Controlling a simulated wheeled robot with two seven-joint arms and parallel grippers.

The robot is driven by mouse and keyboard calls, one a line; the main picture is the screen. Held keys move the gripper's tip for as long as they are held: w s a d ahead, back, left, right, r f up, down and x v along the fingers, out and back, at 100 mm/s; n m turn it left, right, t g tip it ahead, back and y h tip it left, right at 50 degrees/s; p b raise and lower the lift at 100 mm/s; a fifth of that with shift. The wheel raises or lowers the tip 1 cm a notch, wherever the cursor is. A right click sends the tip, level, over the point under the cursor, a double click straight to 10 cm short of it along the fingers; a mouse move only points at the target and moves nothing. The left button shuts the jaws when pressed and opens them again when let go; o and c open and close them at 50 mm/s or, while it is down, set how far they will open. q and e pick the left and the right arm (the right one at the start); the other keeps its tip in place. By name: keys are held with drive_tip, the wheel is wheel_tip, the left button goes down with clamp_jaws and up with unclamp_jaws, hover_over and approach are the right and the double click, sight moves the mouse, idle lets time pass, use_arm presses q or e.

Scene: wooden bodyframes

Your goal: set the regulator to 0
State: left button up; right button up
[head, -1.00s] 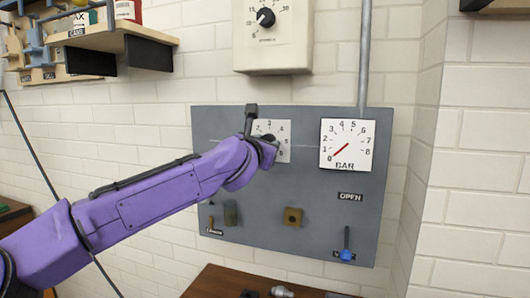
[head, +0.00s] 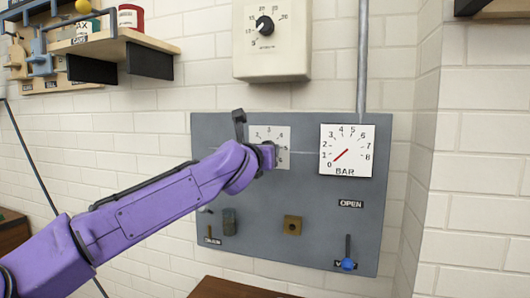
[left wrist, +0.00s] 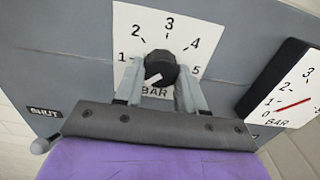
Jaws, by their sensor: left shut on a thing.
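The regulator is a black knob (left wrist: 160,66) with a white pointer mark, on a white dial plate (left wrist: 128,20) numbered 1 to 5 and marked BAR. In the left wrist view the pointer slants down and left, below the 1. The 0 mark is hidden by a finger. My left gripper (left wrist: 160,78) is shut on the knob, one finger on each side. In the head view my purple arm hides the knob and part of the dial plate (head: 268,133). The pressure gauge (head: 347,138) to its right has its red needle near 0. My right gripper is out of view.
The grey panel (head: 240,195) also carries a square brass fitting (head: 292,225), a blue-ended lever (head: 347,263) and an OPEN label. Above is a cream box with a black knob (head: 265,25). A wooden shelf (head: 110,42) stands out at upper left.

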use_arm(q)
drive_tip(key=shift+d+f, duration=0.1)
drive_tip(key=shift+f, duration=0.1)
drive_tip(key=o, duration=0.9)
drive_tip(key=shift+o, duration=0.7)
drive_tip(key=shift+r, duration=0.15)
drive_tip(key=b+v, duration=0.4)
drive_tip(key=v, duration=0.6)
drive_tip(key=shift+s+b, duration=0.3)
drive_tip(key=shift+b, duration=0.1)
